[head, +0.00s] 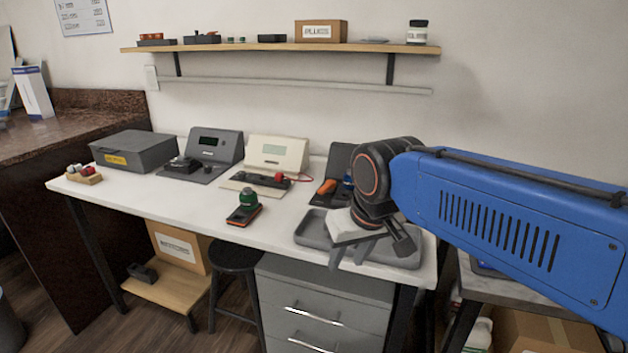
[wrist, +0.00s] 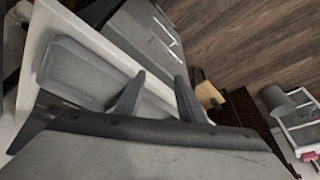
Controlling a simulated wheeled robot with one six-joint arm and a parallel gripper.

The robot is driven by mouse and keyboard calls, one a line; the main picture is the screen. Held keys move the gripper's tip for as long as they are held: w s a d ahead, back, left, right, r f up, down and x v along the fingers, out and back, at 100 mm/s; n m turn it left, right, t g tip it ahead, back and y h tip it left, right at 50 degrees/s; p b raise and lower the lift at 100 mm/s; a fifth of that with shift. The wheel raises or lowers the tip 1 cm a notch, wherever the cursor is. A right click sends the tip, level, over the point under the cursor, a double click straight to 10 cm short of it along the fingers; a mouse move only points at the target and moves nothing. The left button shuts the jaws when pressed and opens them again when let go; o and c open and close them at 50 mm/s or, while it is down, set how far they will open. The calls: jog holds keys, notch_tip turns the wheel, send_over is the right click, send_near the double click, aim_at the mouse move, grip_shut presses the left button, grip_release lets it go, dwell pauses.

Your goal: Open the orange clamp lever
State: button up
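The orange clamp lever (head: 327,187) shows in the head view on a dark fixture (head: 338,160) at the right back of the white table. My arm's wrist partly covers the fixture on its right side. My gripper (head: 348,260) hangs in front of and below the lever, over the front part of the grey tray, clear of the lever. In the wrist view my gripper (wrist: 158,82) has its two fingers apart with nothing between them. The lever cannot be made out in the wrist view.
The grey tray (head: 310,232) lies at the table's front right. A green-knobbed device with an orange-edged base (head: 244,214) stands left of it. A cream instrument (head: 277,155), a grey instrument (head: 216,146) and a grey box (head: 134,150) line the back. A shelf (head: 270,47) hangs above.

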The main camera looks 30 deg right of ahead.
jog(key=w+d+r+m+g, duration=0.1)
jog(key=w+d+r+m, duration=0.15)
jog(key=w+r, duration=0.45)
jog(key=w+d+r+m+g, duration=0.1)
jog(key=w+d+r+m, duration=0.15)
jog(key=w+r, duration=0.5)
jog(key=m+g, duration=0.2)
jog(key=m, duration=0.3)
send_near(323, 188)
notch_tip(323, 188, down, 8)
jog(key=shift+r, duration=0.1)
grip_shut()
